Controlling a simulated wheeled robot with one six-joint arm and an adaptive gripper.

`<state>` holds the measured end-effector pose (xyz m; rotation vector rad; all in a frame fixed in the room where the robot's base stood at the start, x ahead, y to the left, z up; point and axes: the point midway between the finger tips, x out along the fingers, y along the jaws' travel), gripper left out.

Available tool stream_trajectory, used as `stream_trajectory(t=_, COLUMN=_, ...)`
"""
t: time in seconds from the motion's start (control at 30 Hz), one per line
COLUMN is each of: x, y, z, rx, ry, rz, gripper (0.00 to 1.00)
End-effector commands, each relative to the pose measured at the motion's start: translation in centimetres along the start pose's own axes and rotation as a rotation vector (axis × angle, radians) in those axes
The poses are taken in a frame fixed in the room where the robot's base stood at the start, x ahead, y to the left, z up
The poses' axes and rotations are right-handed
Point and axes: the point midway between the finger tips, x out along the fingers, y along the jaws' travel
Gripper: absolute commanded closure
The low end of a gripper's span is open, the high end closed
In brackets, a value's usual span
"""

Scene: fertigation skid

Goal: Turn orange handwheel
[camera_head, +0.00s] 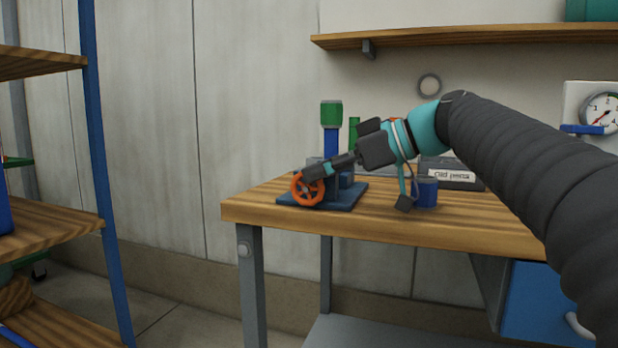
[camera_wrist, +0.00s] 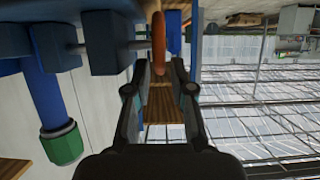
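The orange handwheel (camera_head: 297,190) is at the front left of a valve assembly on a blue base plate (camera_head: 345,196), near the bench's left end. My gripper (camera_head: 318,171) is at the wheel's upper right and overlaps it in the head view. In the wrist view the wheel's rim (camera_wrist: 159,42) appears edge-on, between the lines of the two fingers of my gripper (camera_wrist: 160,70). The fingers are apart, with a gap on each side of the rim. I cannot tell how deep the rim sits between the tips. Part of the wheel and its hub are hidden.
A blue pipe with a green cap (camera_head: 331,113) rises behind the wheel. A blue mug (camera_head: 426,192) and a labelled grey box (camera_head: 462,178) stand on the wooden bench (camera_head: 270,211). A shelf rack (camera_head: 98,130) stands left; open floor lies between it and the bench.

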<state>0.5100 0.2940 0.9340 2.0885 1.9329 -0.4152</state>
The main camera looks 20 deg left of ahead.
Motion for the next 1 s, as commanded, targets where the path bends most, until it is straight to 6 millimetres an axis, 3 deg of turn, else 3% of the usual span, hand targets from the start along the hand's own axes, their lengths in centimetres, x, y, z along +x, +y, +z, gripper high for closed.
stream_trajectory(t=0.2, x=2.0, y=0.0, z=0.0, rx=0.0, ry=-0.001, rz=0.0, gripper=0.77)
stream_trajectory(t=0.57, x=2.4, y=0.0, z=0.0, rx=0.001, ry=-0.001, rz=0.001, gripper=0.77)
stream_trajectory(t=0.67, x=2.4, y=0.0, z=0.0, rx=0.001, ry=-0.001, rz=0.001, gripper=1.0)
stream_trajectory(t=1.0, x=2.4, y=-0.1, z=-0.6, rx=0.0, ry=-0.044, rz=-0.002, gripper=1.0)
